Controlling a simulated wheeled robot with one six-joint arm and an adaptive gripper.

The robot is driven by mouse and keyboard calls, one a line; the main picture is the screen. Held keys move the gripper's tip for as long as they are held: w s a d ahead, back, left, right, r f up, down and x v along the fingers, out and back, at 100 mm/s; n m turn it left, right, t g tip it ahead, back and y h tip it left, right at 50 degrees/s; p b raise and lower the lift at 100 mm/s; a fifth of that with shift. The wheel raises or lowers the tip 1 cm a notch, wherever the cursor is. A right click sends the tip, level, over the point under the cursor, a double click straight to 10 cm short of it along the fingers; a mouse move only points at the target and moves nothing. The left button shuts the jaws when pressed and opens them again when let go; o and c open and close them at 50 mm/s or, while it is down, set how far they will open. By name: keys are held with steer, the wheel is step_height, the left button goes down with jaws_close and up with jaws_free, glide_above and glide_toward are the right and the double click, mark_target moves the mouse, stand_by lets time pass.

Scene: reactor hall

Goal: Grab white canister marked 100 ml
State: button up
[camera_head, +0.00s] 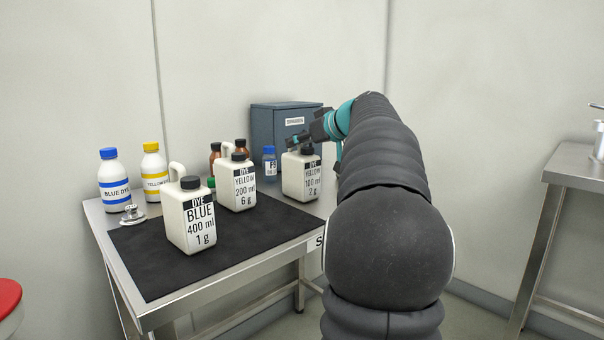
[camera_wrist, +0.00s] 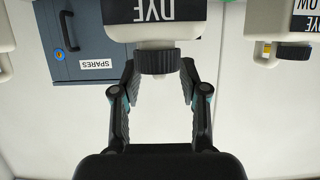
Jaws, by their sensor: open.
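The white canister marked DYE YELLOW 100 ml 2 g (camera_head: 301,178) stands upright at the right end of the black mat, with a black cap. In the head view my gripper (camera_head: 302,140) is just above that cap. In the wrist view, which looks upside down, my gripper (camera_wrist: 158,76) is open, with a finger on each side of the black cap of a white canister (camera_wrist: 155,32) labelled DYE. Gaps show between cap and fingers. The rest of its label is out of the wrist view.
White canisters marked BLUE 400 ml (camera_head: 190,222) and YELLOW 200 ml (camera_head: 235,185) stand to the left. A blue-grey SPARES box (camera_head: 268,118), small bottles and dye bottles (camera_head: 114,182) stand behind. The front of the black mat (camera_head: 160,270) is clear.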

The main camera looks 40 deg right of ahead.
mark_target(294, 152)
steer(key=shift+x, duration=1.5)
jaws_close()
steer(key=shift+r, duration=0.15)
